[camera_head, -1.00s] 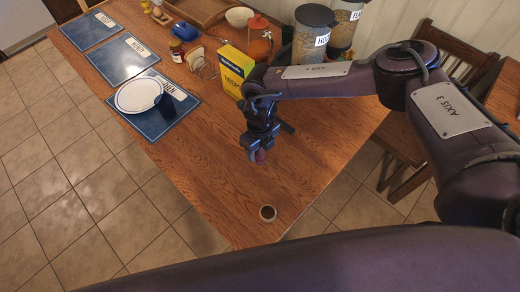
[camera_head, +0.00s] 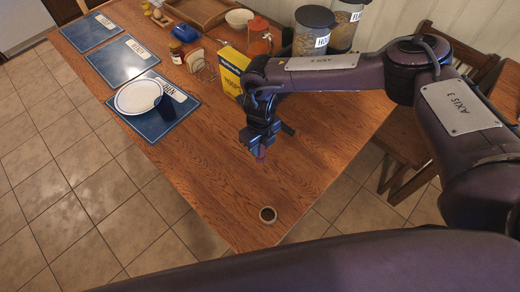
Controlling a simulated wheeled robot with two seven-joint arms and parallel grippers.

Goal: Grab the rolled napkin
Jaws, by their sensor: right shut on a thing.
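My right gripper (camera_head: 261,153) is over the bare wooden table, pointing down. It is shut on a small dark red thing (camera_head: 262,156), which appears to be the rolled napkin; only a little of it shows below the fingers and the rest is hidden. I cannot tell how far it is above the table. My left gripper is not in view.
A yellow box (camera_head: 231,72) stands just behind my right gripper, with an orange-lidded jar (camera_head: 259,38) and large canisters (camera_head: 314,32) farther back. A white plate (camera_head: 130,97) and dark cup lie on a blue placemat (camera_head: 150,127). The table's front middle is clear.

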